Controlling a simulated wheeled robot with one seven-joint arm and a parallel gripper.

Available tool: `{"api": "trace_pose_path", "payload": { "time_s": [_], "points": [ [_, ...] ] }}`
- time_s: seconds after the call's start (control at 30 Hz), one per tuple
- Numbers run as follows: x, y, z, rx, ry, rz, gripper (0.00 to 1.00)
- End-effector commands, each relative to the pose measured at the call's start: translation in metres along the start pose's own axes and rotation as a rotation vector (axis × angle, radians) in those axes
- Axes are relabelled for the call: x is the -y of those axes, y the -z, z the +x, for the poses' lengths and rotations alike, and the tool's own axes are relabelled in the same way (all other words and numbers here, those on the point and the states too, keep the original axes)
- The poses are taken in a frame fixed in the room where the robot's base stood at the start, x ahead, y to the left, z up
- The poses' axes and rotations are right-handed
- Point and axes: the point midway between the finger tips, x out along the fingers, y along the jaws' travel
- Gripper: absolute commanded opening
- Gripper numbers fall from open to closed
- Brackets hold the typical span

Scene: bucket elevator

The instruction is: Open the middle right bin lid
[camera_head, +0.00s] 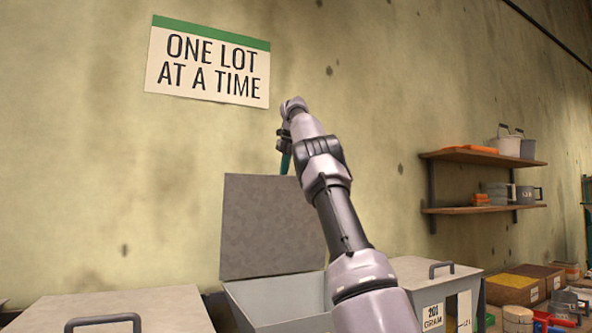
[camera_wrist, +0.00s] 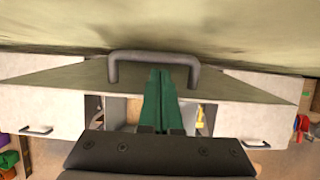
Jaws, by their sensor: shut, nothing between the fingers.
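A grey bin (camera_head: 285,305) stands between two closed bins, and its lid (camera_head: 265,225) is raised, standing nearly upright against the wall side. The lid's plate (camera_wrist: 75,82) also shows in the wrist view, with a dark arched handle (camera_wrist: 155,56) on it. My gripper (camera_head: 284,163) is at the raised lid's top edge in the head view, partly hidden by my arm. In the wrist view, my gripper's green fingers (camera_wrist: 160,74) are shut together and empty, reaching between the handle's two legs. I cannot tell whether they touch the handle.
A closed lid with a handle (camera_head: 105,320) is at front left. A closed, labelled bin (camera_head: 440,285) stands at right. Wall shelves (camera_head: 480,157) hold buckets and orange items. Boxes (camera_head: 512,288) stand at lower right. A sign (camera_head: 208,62) hangs on the wall.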

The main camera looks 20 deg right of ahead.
Motion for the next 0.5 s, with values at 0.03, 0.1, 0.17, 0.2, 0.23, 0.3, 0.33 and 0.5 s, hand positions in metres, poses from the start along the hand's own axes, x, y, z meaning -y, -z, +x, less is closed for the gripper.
{"api": "trace_pose_path", "payload": {
  "time_s": [0.03,0.1,0.17,0.2,0.23,0.3,0.33,0.5],
  "points": [
    [0.0,0.0,-0.004,0.002,0.001,0.001,0.0],
    [0.0,0.0,-0.01,0.003,0.001,0.0,0.0],
    [-0.001,0.002,-0.014,0.002,-0.001,0.0,0.0],
    [-0.001,0.003,-0.014,0.001,-0.001,0.0,0.0],
    [-0.001,0.005,-0.015,0.0,-0.002,0.001,0.0],
    [-0.001,0.007,-0.017,0.001,0.0,0.002,0.0],
    [-0.001,0.009,-0.017,0.0,0.0,0.002,0.0],
    [-0.001,0.018,-0.022,0.001,-0.001,0.001,0.0]
  ]
}}
